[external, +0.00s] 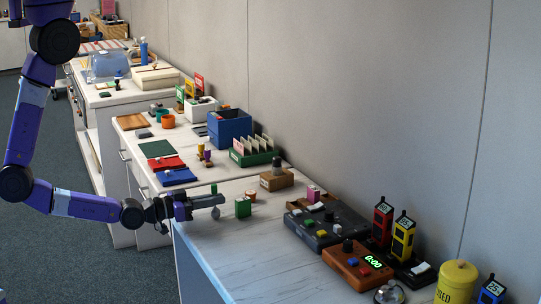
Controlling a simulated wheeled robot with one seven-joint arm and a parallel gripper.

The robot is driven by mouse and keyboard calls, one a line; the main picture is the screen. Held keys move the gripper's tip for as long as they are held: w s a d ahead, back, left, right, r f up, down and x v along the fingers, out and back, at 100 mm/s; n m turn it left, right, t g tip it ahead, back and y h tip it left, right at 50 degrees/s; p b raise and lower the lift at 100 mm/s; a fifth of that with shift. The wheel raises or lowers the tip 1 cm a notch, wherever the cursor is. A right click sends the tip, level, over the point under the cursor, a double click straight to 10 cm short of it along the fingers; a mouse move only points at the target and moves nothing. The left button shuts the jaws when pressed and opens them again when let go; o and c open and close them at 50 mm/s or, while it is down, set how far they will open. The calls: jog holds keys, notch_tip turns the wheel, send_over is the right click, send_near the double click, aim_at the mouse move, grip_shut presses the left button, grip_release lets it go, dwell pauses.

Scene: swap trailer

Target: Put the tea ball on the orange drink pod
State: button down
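My gripper (212,201) is at the left end of the near worktop, low and pointing right. A small grey rounded shape shows at its fingertips; I cannot tell whether it is the tea ball or part of the fingers. The finger gap is too small to read. A small orange-red round piece (250,196), which looks like the orange drink pod, stands just right of the gripper, partly behind a green block (243,208). The gripper appears apart from both.
A dark control box (325,226) and a brown timer box (357,267) stand to the right. A wooden block (276,180) stands behind. The worktop's front middle is clear.

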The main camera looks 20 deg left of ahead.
jog(key=shift+f, duration=0.1)
jog(key=shift+f, duration=0.15)
jog(key=c, duration=1.6)
grip_release()
jog(key=v, duration=0.2)
jog(key=b+v, duration=0.1)
jog(key=v, duration=0.2)
jog(key=b+v, duration=0.1)
jog(key=v, duration=0.1)
jog(key=shift+w+a, duration=0.2)
jog(key=shift+a, duration=0.45)
jog(key=a+r+n+t+y, duration=0.1)
jog(key=a+r+n+y, duration=0.3)
jog(key=a, duration=1)
jog(key=a+r+n+t+y, duration=0.1)
jog(key=a+r+n+y, duration=0.4)
jog(key=a+r+y, duration=0.4)
jog(key=a, duration=0.5)
jog(key=shift+s+n+t, duration=0.2)
jog(key=shift+n+t, duration=0.1)
jog(key=shift+t, duration=0.1)
jog(key=shift+o, duration=0.3)
jog(key=shift+r, duration=0.15)
